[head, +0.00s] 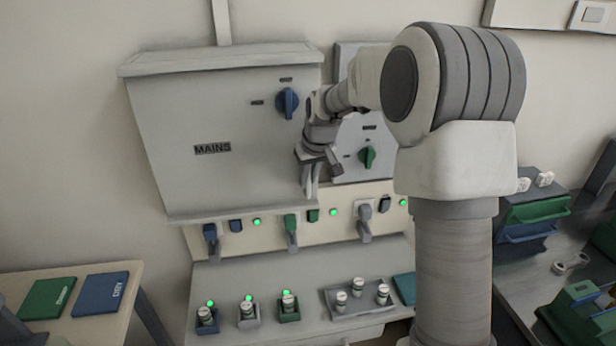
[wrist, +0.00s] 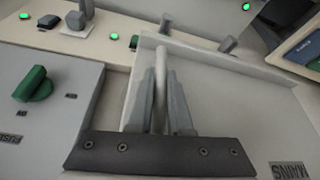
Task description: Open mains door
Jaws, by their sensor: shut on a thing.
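The mains cabinet's grey door (head: 215,120) carries a MAINS label (head: 212,148) and a blue rotary switch (head: 287,102). It looks flush with the cabinet, with no gap that I can see. My gripper (head: 311,178) is at the door's lower right edge. In the wrist view my gripper (wrist: 163,95) has its two fingers closed around a pale upright bar, the door handle (wrist: 161,62). The fingers hide most of the handle. The MAINS label also shows upside down in the wrist view (wrist: 291,170).
A second box with a green rotary switch (head: 367,157) is just right of the door. Below is a panel with levers and green lamps (head: 333,211). Under it, a sloped bench (head: 235,280) holds small cups and a tray (head: 340,312). Open wall lies left of the cabinet.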

